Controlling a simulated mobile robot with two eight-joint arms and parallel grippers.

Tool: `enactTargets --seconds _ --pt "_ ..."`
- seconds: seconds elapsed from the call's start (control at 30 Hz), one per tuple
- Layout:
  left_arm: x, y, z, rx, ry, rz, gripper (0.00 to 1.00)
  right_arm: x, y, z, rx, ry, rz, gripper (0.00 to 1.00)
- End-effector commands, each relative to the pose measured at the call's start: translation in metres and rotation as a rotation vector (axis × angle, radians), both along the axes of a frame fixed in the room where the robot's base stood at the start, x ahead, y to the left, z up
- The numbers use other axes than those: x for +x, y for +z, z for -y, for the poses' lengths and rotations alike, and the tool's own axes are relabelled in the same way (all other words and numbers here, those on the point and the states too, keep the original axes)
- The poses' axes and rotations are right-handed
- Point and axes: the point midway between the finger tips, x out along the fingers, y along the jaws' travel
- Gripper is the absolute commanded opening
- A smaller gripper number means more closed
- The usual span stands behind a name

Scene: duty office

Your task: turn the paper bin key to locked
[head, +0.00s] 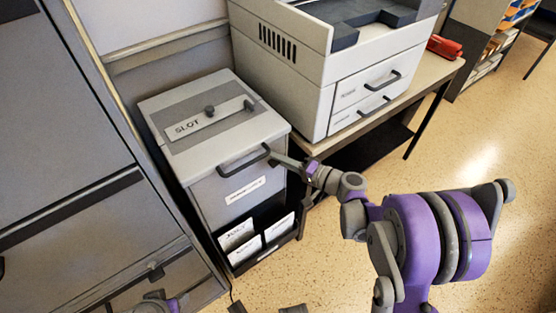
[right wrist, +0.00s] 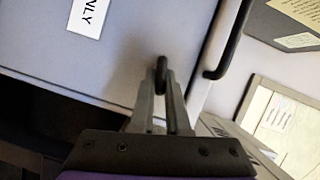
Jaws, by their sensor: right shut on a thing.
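The paper bin (head: 205,160) is a grey box with a lid marked SLOT and a black bar handle (head: 243,162) on its front. My right gripper (head: 276,159) is at the upper right of the bin's front, beside the handle's right end. In the right wrist view my right gripper (right wrist: 161,88) is shut on a small dark key (right wrist: 160,68) at the bin's front panel (right wrist: 125,65). The key's turn position cannot be told, and the head view hides it behind the fingers. Part of my left arm shows at the bottom left; its fingers are not clear.
A large printer (head: 300,75) stands on a table (head: 428,75) right of the bin, with a red object (head: 444,47) behind it. Grey cabinets (head: 60,130) are close on the left. White papers (head: 237,234) sit in a rack below the bin. The speckled floor (head: 480,150) at right is open.

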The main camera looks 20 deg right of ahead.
Motion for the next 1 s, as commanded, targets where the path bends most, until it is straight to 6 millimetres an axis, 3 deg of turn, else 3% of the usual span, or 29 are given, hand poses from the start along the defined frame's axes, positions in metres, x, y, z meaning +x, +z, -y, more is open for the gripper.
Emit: enactTargets --seconds 0.4,1.0 --pt "0.002 -0.015 0.000 0.000 0.000 -0.005 0.50 0.000 -0.004 0.000 0.204 0.000 -0.076 0.00" --pt "0.002 -0.017 0.000 0.000 0.000 -0.005 0.50 0.000 -0.003 0.000 0.245 0.000 -0.090 0.00"
